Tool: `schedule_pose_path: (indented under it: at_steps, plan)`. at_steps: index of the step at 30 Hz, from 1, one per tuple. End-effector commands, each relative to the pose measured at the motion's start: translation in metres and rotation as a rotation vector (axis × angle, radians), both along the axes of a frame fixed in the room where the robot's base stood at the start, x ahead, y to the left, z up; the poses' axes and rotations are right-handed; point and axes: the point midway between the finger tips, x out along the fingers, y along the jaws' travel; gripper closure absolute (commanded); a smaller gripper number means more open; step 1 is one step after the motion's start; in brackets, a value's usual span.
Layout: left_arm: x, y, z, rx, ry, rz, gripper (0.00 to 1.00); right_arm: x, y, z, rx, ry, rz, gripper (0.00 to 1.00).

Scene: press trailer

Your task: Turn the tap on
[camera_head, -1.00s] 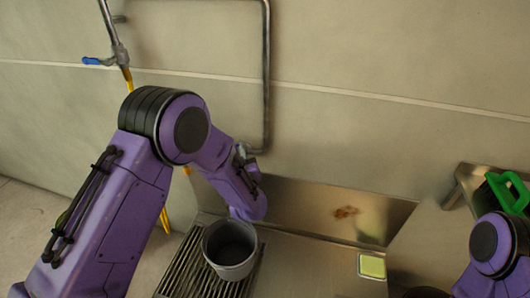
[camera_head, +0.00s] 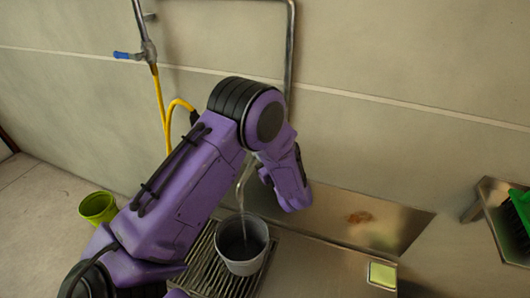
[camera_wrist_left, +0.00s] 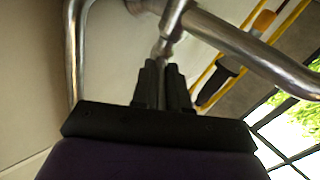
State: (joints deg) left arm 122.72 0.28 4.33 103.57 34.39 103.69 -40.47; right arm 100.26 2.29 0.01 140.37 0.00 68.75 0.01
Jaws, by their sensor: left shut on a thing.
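The tap is mostly hidden behind my left arm in the head view; its curved metal spout (camera_head: 242,180) shows beside the arm. A thin pale stream, which looks like water, runs from the spout into a grey bucket (camera_head: 243,266). The bucket stands upright on a slatted drain grate (camera_head: 200,264). My left gripper (camera_wrist_left: 165,78) is shut on a small metal part of the tap (camera_wrist_left: 164,48), below the metal pipe in the left wrist view. In the head view its fingers are largely hidden by the arm. My right gripper is not in view.
A steel pipe (camera_head: 290,50) runs down the wall. A blue-handled valve (camera_head: 128,56) with a yellow hose (camera_head: 160,95) is at upper left. A yellow-green bucket (camera_head: 98,207) stands on the floor. A sponge (camera_head: 382,275) lies on the steel counter (camera_head: 325,270). A steel shelf (camera_head: 486,205) is at right.

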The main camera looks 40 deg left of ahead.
Motion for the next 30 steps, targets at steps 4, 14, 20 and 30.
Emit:
schedule_pose_path:
  at_steps: [4,14,20,30]
  plan:
    - [0.000,0.000,0.000,0.001,0.000,0.000,1.00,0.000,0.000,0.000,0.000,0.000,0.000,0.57]
    - [0.001,-0.001,0.000,0.000,0.000,-0.002,0.61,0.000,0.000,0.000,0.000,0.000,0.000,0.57]
    - [-0.005,-0.016,-0.001,0.000,0.000,-0.006,0.61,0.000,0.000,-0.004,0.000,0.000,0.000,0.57]
    - [-0.038,-0.083,-0.001,0.000,-0.001,-0.005,0.61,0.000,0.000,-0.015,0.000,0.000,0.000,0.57]
